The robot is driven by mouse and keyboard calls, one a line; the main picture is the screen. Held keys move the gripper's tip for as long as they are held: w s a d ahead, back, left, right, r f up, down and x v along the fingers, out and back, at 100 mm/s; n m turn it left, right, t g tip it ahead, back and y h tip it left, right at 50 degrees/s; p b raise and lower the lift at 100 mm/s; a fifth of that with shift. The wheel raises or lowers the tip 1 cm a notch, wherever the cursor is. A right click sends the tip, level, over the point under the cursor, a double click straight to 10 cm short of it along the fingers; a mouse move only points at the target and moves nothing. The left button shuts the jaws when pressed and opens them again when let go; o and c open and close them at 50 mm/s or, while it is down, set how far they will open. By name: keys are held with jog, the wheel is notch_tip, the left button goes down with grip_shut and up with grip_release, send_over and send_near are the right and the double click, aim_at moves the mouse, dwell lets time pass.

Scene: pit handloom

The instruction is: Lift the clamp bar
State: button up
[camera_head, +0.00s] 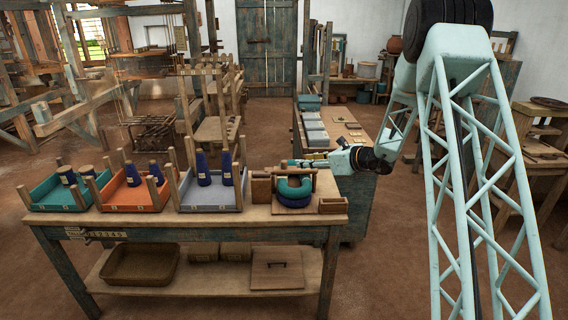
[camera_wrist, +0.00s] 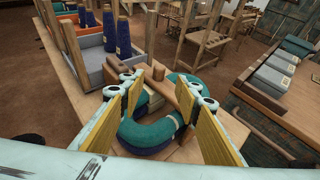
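A wooden clamp stand holding thick teal and navy rolls (camera_head: 293,193) sits at the right end of the work table. A brown wooden bar (camera_head: 291,171), which looks like the clamp bar, lies across the top of the rolls. In the wrist view this bar (camera_wrist: 186,98) shows between the fingers, above the teal roll (camera_wrist: 152,133). My gripper (camera_wrist: 160,90) is open, with yellow pads on both sides and nothing held. In the head view my gripper (camera_head: 297,163) is just above the bar, reaching in from the right. Whether a pad touches the bar cannot be told.
Grey (camera_head: 212,195), orange (camera_head: 133,190) and teal (camera_head: 68,192) trays with cones and wooden posts stand left of the stand. A small wooden box (camera_head: 332,205) sits at its right. A second bench (camera_head: 345,132) with grey boxes stands behind, close to my arm.

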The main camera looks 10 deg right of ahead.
aim_at(286, 161)
dwell(0.4)
jog(key=shift+b+x, duration=1)
jog(key=shift+x, duration=5.9)
jog(key=shift+c, duration=0.2)
grip_shut()
